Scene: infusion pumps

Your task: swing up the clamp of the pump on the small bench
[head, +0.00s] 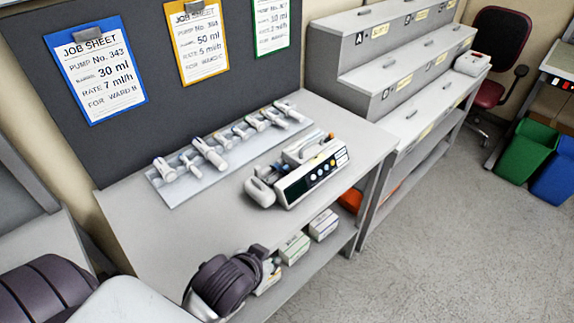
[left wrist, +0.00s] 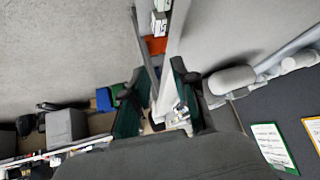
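The pump (head: 316,174) stands on the small bench (head: 135,222), near its right front edge in the head view. It is white, with a dark front panel and coloured buttons; a rounded pale part juts from its left end. Its clamp is too small to make out clearly. I cannot pick out the pump for sure there. My right gripper is not in view.
A rack (head: 175,194) with several syringes lies behind the pump. Job sheets (head: 95,75) hang on the dark board behind. Boxes (head: 323,225) are on the lower shelf. A tiered shelf unit (head: 400,75) stands at right. Bench top left of the pump is clear.

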